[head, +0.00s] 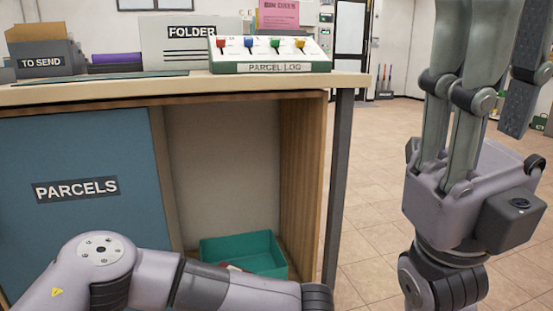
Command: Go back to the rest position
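My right gripper (485,100) stands large and close at the right edge, its grey fingers pointing up. The fingers run out of the top of the picture, so their tips are hidden and I cannot tell whether it is open or shut. No object shows in the part of it that I see. My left arm (210,283) comes in from the left and lies across the bottom, in front of the cabinet. It leaves the picture at the bottom, and its gripper is out of view.
A counter (120,92) bears a TO SEND box (42,61), a FOLDER file (190,32) and a PARCEL LOG panel (270,68). Below are a blue PARCELS door (80,170) and an open compartment with a green crate (240,247). Tiled floor (375,170) is clear beyond the counter's right end.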

